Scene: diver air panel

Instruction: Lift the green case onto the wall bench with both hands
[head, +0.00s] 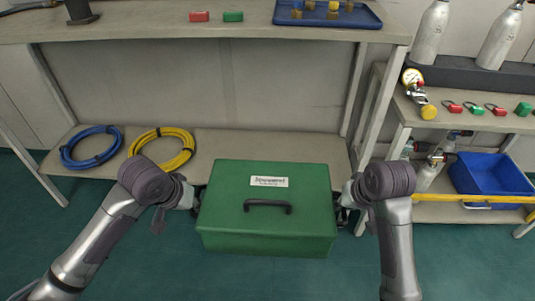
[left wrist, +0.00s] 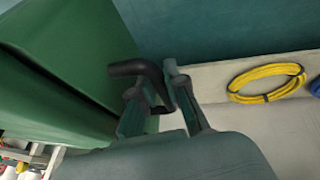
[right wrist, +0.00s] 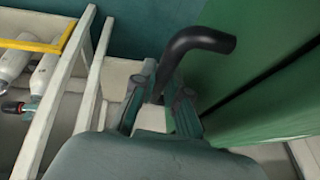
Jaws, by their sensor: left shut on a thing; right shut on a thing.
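The green case (head: 266,222) has a white label and a black top handle. It is held between my two arms, in front of the wall bench (head: 180,32). It looks roughly level, and it hides part of the lower shelf behind it. My left gripper (head: 196,199) is shut on the black side handle (left wrist: 140,70) at the case's left end. My right gripper (head: 343,205) is shut on the other black side handle (right wrist: 196,42) at the right end. Whether the case's underside is clear of the floor cannot be told.
On the bench top lie a blue tray (head: 290,18), a red piece (head: 199,16) and a green piece (head: 233,16). A blue hose coil (head: 91,146) and a yellow one (head: 160,149) lie on the lower shelf. A rack with cylinders (head: 431,32) and a blue bin (head: 490,174) stands right.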

